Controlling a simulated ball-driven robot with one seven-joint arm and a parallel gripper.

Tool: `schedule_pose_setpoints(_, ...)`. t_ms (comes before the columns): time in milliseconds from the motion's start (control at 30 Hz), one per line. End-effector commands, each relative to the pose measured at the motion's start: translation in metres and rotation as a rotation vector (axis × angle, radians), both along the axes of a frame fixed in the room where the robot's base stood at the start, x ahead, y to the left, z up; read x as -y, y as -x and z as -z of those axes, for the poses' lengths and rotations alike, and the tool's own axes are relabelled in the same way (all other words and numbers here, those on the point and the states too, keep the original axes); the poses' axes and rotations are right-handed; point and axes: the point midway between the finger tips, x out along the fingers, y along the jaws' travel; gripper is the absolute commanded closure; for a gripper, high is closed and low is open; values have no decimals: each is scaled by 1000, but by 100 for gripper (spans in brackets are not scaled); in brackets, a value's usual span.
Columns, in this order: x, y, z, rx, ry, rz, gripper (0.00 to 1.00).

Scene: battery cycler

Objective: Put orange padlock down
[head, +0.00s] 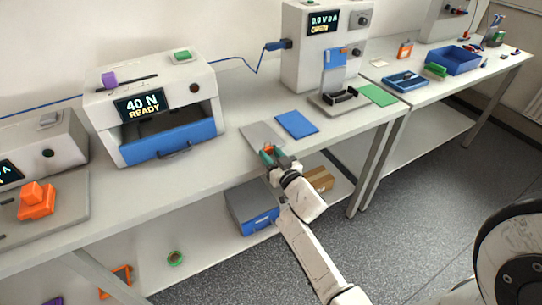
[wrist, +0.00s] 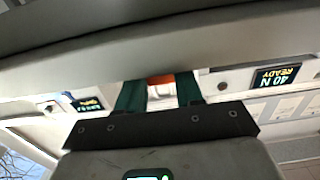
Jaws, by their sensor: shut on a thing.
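My gripper (head: 271,155) is at the front edge of the bench, by a grey mat (head: 258,131). It is shut on the orange padlock (head: 268,149), of which only a small orange part shows between the teal fingers. In the wrist view the padlock (wrist: 160,79) shows as an orange patch between the two dark green fingers (wrist: 158,92). The rest of it is hidden, and I cannot tell whether it touches the mat.
A blue mat (head: 297,124) lies right of the grey one. A tester with a blue drawer (head: 172,141) stands to the left, the battery cycler (head: 309,62) behind. A second bench (head: 421,93) holds blue trays. A grey-blue box (head: 250,205) sits on the lower shelf.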

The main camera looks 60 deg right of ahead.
Motion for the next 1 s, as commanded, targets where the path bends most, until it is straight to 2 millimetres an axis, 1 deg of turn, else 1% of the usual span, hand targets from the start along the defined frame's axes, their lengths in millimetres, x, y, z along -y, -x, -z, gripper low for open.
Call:
schedule_pose_setpoints(67,0,0,3,1,1,0,86)
schedule_pose_setpoints(100,0,0,2,0,0,0,62)
schedule_pose_setpoints(333,0,0,2,0,0,0,39)
schedule_pose_setpoints(567,0,0,2,0,0,0,39)
schedule_pose_setpoints(667,0,0,-2,0,0,0,39)
schedule_pose_setpoints(767,-7,9,0,-3,-2,0,39)
schedule_pose_setpoints(1000,-32,49,1,-3,-1,-2,39)
